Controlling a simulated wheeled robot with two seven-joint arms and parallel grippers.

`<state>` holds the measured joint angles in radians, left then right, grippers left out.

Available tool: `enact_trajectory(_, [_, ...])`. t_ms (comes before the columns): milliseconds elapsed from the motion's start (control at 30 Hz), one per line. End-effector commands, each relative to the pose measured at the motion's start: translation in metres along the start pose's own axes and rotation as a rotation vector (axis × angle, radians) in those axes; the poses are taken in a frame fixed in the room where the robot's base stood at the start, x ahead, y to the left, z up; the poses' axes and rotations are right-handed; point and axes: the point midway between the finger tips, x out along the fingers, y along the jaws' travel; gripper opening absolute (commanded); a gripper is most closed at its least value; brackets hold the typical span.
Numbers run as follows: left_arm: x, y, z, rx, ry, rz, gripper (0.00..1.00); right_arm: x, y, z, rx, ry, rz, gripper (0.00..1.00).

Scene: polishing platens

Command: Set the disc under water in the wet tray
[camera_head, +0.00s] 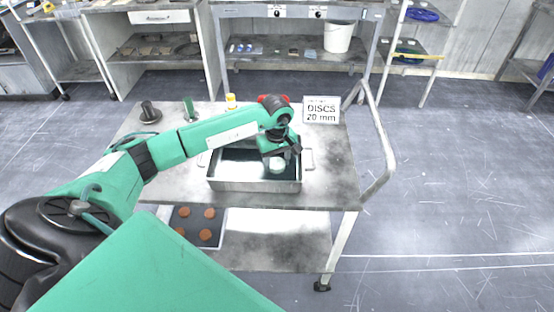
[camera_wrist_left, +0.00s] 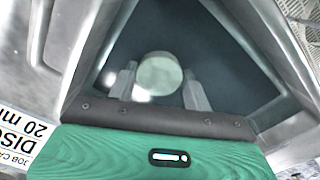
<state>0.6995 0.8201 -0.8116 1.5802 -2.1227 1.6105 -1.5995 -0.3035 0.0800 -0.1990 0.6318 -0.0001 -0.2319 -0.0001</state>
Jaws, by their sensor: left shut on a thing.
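The wet tray (camera_head: 255,187) is a metal pan with side handles on the cart top. Its dark inside also shows in the left wrist view (camera_wrist_left: 85,85). My left gripper (camera_head: 279,160) reaches over the tray's right part and points down. It is shut on the pale round disc (camera_head: 277,166), which shows between the two fingers in the left wrist view (camera_wrist_left: 160,72). The disc is inside the tray's outline; whether it touches the water or the floor of the tray I cannot tell. My right gripper is not in view.
A sign reading "DISCS 20 mm" (camera_head: 321,110) stands at the cart's back right. A dark cylinder (camera_head: 150,112), a green item (camera_head: 189,106) and a yellow-topped bottle (camera_head: 231,101) stand at the back. The cart's rail (camera_head: 383,140) curves along the right. A pad with brown discs (camera_head: 199,225) lies on the lower shelf.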

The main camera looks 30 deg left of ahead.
Motion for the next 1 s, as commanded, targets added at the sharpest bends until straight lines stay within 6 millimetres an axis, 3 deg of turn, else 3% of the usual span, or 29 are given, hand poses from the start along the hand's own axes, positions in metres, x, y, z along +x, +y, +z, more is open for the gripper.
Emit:
enact_trajectory(200, [0.003, 0.000, 0.000, 0.000, 0.000, 0.000, 0.25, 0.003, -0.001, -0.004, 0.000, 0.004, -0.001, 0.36])
enact_trajectory(233, [0.003, 0.000, 0.000, 0.000, 0.000, 0.000, 0.52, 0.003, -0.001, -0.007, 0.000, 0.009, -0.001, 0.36])
enact_trajectory(333, [0.002, 0.000, 0.000, 0.000, 0.000, 0.000, 0.71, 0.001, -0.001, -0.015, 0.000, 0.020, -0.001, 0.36])
enact_trajectory(767, [-0.005, 0.001, 0.000, 0.000, 0.001, 0.002, 0.71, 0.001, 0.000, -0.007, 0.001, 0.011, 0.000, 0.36])
enact_trajectory(900, [-0.030, 0.001, -0.001, 0.002, 0.004, 0.004, 0.71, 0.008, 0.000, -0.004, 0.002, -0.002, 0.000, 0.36])
enact_trajectory(1000, [-0.054, 0.001, -0.001, 0.001, 0.004, 0.005, 0.71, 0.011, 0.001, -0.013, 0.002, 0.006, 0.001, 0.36])
